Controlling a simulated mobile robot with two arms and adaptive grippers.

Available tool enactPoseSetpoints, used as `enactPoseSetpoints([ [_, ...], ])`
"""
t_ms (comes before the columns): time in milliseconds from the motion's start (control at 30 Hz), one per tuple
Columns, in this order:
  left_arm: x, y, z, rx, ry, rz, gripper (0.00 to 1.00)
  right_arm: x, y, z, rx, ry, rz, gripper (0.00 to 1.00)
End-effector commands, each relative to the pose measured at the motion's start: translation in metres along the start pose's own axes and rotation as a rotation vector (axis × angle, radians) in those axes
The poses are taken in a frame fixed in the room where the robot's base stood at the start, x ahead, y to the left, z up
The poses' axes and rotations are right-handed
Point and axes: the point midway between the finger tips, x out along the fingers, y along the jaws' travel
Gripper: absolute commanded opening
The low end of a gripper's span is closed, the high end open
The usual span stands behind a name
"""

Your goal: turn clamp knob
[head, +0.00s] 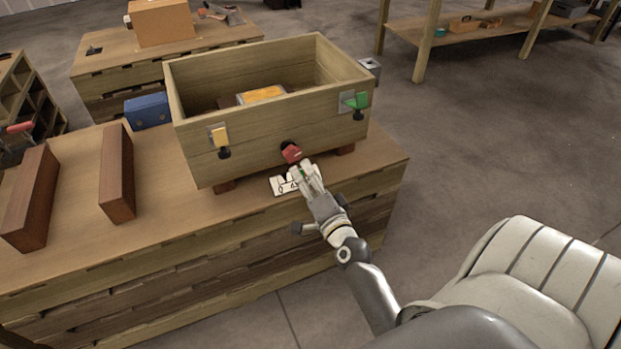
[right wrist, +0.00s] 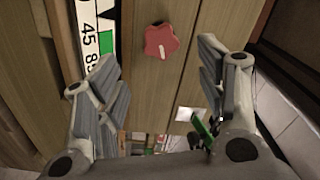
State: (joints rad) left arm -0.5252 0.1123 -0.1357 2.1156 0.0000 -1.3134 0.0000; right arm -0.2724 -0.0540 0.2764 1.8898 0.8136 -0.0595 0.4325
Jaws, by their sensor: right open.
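The red clamp knob (head: 291,153) sits on the front wall of the wooden box (head: 265,125), low and near the middle. It also shows in the right wrist view (right wrist: 161,41), with a pale mark on its face. My right gripper (head: 306,174) is just in front of and below the knob. In the wrist view the gripper (right wrist: 160,75) has its fingers wide apart, with the knob beyond the tips and between them, untouched as far as I can see. My left gripper is not in view.
A yellow clamp (head: 219,136) and a green clamp (head: 357,101) are on the box's front wall. A white card (head: 284,185) lies by the gripper on the workbench (head: 160,190). Two brown blocks (head: 117,175) and a blue box (head: 148,111) stand left.

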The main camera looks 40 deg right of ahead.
Motion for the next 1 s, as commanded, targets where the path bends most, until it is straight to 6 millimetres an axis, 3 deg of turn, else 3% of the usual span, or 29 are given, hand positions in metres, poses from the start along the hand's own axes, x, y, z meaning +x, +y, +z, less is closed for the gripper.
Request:
enactPoseSetpoints([
  [233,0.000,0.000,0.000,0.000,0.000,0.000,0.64,-0.017,0.000,0.000,0.001,-0.001,0.000,0.64],
  [1000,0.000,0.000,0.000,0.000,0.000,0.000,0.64,-0.017,-0.001,0.000,0.001,0.000,-0.001,0.64],
])
